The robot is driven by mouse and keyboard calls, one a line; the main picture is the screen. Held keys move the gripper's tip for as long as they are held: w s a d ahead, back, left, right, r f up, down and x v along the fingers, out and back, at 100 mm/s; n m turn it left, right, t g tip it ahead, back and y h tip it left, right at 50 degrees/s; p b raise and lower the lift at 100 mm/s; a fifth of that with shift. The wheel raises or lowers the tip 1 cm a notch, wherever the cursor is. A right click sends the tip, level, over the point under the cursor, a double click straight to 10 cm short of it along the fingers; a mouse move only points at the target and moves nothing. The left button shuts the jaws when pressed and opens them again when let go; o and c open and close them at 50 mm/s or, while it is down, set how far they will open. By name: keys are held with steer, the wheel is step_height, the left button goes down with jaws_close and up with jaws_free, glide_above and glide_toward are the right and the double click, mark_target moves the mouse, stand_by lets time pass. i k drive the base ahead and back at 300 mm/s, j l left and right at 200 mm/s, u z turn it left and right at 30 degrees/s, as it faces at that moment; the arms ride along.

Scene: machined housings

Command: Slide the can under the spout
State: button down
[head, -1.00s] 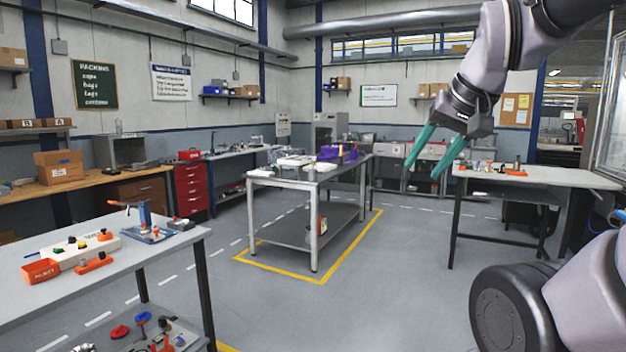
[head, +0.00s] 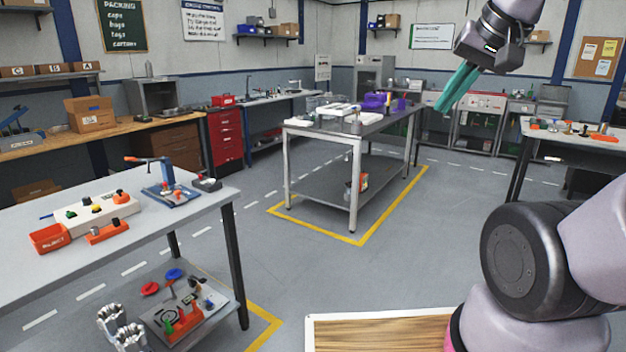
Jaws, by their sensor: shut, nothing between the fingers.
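My gripper (head: 443,108) is at the upper right, raised in the air, with its teal fingers together and nothing between them. It points down and left, apart from every table. I cannot pick out a can or a spout with certainty. A small grey upright cylinder (head: 356,128) stands at the near edge of the middle table (head: 340,134), too small to identify.
An orange reject bin (head: 49,238) and a button box (head: 97,212) sit on the left bench. Loose parts lie on its lower shelf (head: 225,313). A wood-topped surface (head: 380,332) is close in front. Grey floor (head: 330,275) lies clear between the tables.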

mark_target(356, 124)
steer(key=i, duration=2.55)
steer(key=i+z, duration=0.15)
steer(key=i, duration=0.35)
steer(key=i+j+z, duration=0.15)
steer(key=i, duration=0.4)
steer(key=i+j+z, duration=0.15)
steer(key=i, duration=0.35)
steer(key=i+j+z, duration=0.15)
steer(key=i+j, duration=0.2)
steer(key=i, duration=0.15)
